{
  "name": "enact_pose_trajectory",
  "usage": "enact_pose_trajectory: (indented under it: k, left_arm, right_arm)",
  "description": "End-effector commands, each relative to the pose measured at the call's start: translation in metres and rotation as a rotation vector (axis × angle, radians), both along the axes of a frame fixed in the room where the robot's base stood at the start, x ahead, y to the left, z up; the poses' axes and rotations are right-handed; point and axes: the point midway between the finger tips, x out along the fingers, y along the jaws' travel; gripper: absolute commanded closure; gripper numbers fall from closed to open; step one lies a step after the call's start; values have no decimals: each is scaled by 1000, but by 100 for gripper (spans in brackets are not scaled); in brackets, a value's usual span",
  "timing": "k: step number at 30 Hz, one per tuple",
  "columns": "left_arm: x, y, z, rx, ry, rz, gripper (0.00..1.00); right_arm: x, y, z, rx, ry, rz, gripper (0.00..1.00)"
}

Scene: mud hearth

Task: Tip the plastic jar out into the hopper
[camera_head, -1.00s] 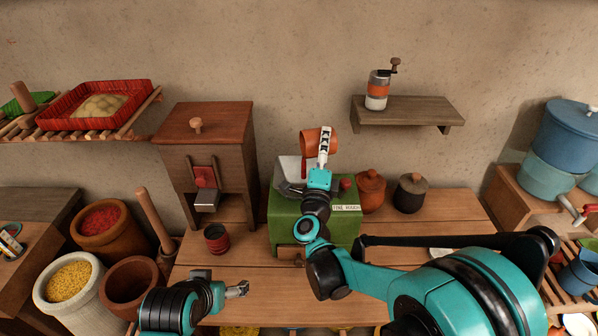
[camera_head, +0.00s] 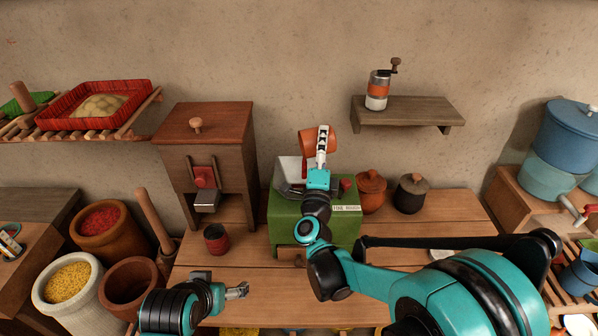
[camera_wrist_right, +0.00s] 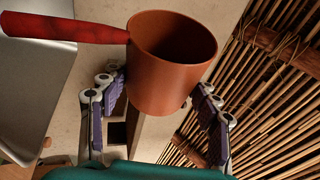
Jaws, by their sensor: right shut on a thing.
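The plastic jar, an orange-brown cup (camera_head: 312,142), is held in my right gripper (camera_head: 321,150) above the hopper in the head view. It looks tilted well over onto its side. In the right wrist view the jar (camera_wrist_right: 168,80) sits between the two fingers of my right gripper (camera_wrist_right: 160,100), its mouth at the top; the inside is dark and I see no contents. The pale metal hopper (camera_head: 287,168) tops the green mill (camera_head: 285,212), partly hidden by my right arm. My left gripper (camera_head: 237,291) is low over the table's front, apart from everything; its jaws are too small to read.
A red-and-dark cup (camera_head: 216,238) stands left of the mill. A brown lidded pot (camera_head: 370,190) and a dark lidded pot (camera_head: 410,193) stand to its right. A wooden mill (camera_head: 208,155) stands at back left. A red handle (camera_wrist_right: 60,27) is close to the jar.

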Motion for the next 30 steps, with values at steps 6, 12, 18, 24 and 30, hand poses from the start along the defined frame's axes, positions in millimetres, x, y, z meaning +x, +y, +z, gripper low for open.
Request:
enact_pose_trajectory:
  k: [6, 12, 18, 24, 30]
  left_arm:
    - [0, 0, -1, 0, 0, 0, 14]
    - [0, 0, -2, 0, 0, 0, 14]
    - [0, 0, -2, 0, 0, 0, 14]
    - [0, 0, -3, 0, 0, 0, 14]
    - [0, 0, -4, 0, 0, 0, 14]
  right_arm:
    - [0, 1, 1, -19, -4, 0, 67]
    - [0, 1, 2, -35, -8, 0, 67]
    - [0, 2, 2, -51, -12, -1, 67]
    - [-1, 3, 3, -68, -17, 0, 67]
    - [-1, 4, 4, -90, -22, -1, 67]
